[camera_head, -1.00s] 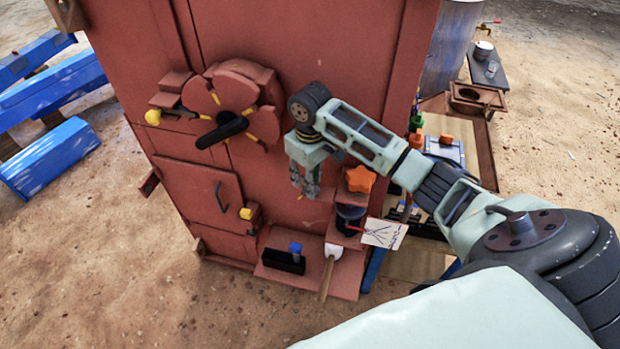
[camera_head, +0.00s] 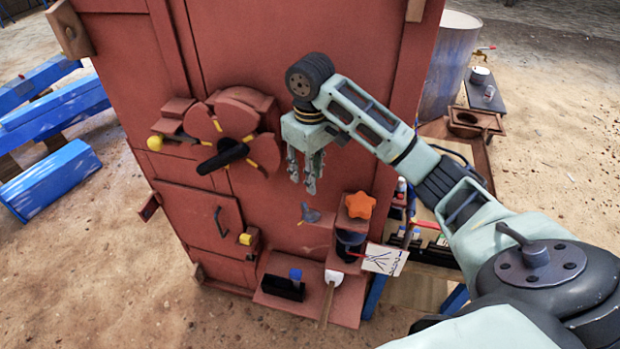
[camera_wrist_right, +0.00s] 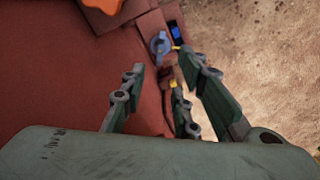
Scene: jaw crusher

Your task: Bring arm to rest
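My right arm reaches in from the right in the head view. Its gripper (camera_head: 303,178) hangs fingers down in front of the red machine (camera_head: 290,60), to the right of the large flower-shaped wheel (camera_head: 236,125) with a black handle. In the right wrist view the gripper (camera_wrist_right: 165,95) has its fingers spread apart, with nothing between them. My left gripper is not in view.
A lower shelf (camera_head: 310,305) holds a black box (camera_head: 283,288) with a blue-topped item and a white-headed tool (camera_head: 331,285). A card (camera_head: 384,260) sticks out at the right. Blue beams (camera_head: 50,180) lie on the left. A workbench stands behind my right arm.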

